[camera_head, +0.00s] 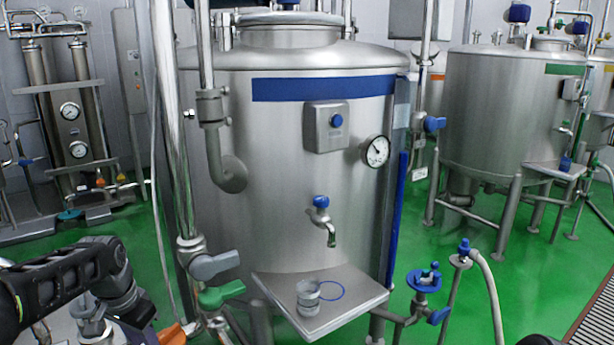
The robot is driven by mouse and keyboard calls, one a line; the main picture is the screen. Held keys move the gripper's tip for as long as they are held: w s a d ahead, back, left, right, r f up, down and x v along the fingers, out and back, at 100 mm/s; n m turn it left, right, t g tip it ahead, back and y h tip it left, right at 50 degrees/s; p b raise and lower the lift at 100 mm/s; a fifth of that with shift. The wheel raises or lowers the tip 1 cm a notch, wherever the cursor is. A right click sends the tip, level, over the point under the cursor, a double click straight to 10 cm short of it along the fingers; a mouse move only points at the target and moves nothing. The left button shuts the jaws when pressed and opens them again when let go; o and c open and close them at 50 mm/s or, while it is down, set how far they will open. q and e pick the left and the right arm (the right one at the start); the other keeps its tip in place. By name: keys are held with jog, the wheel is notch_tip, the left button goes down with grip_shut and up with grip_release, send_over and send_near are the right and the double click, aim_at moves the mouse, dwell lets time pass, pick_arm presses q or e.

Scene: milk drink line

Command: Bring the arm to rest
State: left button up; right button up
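My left arm (70,275) comes in at the lower left, dark and bent, clear of the tank. Its gripper fingers do not show. My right gripper is not in view. A small clear cup (308,299) stands upright on the metal tray (335,317) in front of the big steel tank (270,130). It is beside a blue ring (332,290) on the tray and left of the spout. The tap (320,203) with a blue knob is above the tray. No gripper touches the cup.
Pipes with a grey valve handle (214,265) and a green valve handle (221,294) stand between my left arm and the tray. A blue valve (424,280) and a hose stand (462,262) are at the right. Green floor is open farther right.

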pick_arm(q)
jog(key=d+f+n+t+h, duration=0.3)
jog(key=d+f+n, duration=0.1)
jog(key=d+f, duration=1.35)
jog(key=s+d+f+g, duration=0.1)
jog(key=s+d+f, duration=0.3)
jog(key=s, duration=0.4)
jog(key=s+d+f+g, duration=0.2)
jog(key=s+d+f, duration=0.1)
jog(key=s+f, duration=0.4)
jog(key=s+d+f+n+g+h, duration=0.1)
jog(key=s+d+f, duration=0.3)
jog(key=s, duration=0.6)
jog(key=shift+x, duration=1.15)
jog(key=shift+s+a, duration=0.1)
jog(key=shift+s, duration=0.05)
